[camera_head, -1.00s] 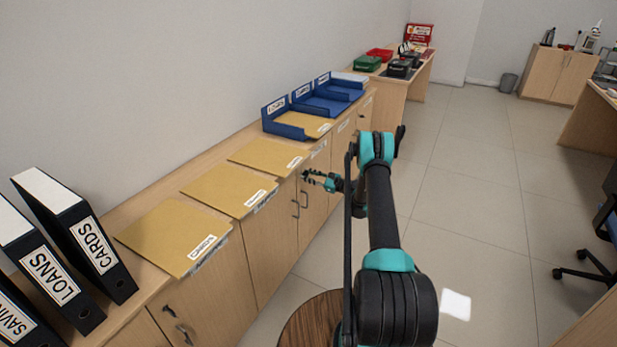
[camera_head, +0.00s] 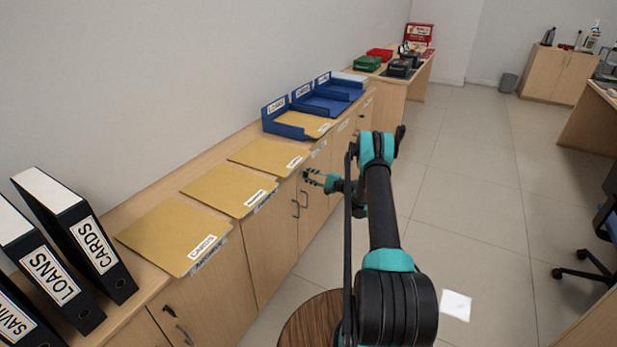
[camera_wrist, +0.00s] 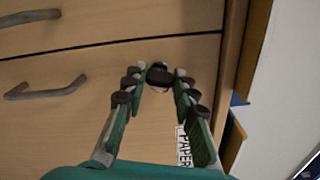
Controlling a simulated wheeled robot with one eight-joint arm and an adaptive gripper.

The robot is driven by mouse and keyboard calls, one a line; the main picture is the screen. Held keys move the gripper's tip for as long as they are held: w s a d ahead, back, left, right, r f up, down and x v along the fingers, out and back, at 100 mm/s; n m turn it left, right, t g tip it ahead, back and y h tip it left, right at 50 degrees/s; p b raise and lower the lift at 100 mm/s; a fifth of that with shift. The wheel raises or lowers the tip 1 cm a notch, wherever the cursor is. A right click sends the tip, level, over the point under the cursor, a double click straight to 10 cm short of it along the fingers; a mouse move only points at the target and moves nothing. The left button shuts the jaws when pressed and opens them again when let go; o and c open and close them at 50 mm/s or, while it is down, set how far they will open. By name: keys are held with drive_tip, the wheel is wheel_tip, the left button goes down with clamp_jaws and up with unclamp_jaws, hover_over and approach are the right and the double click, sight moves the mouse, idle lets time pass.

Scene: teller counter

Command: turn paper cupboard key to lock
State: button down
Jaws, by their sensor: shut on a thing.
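The paper cupboard key has a dark, rounded head (camera_wrist: 158,72) that sits between my fingertips in the wrist view, with a pale metal part below it. My gripper (camera_wrist: 159,78) is shut on the key at the wooden cupboard front. A white PAPER label (camera_wrist: 184,146) shows on the front, partly behind the right finger. In the head view my gripper (camera_head: 308,175) reaches the front of the long cabinet below the tan folders; the key is too small to make out there. The lock behind the key is hidden.
Curved metal handles (camera_wrist: 47,96) stand out from the cupboard front. Tan folders (camera_head: 228,188), blue trays (camera_head: 285,118) and black binders (camera_head: 75,230) stand on the cabinet top. A round wooden top (camera_head: 310,322) is near my arm.

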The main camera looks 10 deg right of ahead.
drive_tip(key=shift+n, duration=1.7)
drive_tip(key=c, duration=1.2)
unclamp_jaws()
drive_tip(key=v, duration=1.2)
drive_tip(key=shift+r, duration=0.1)
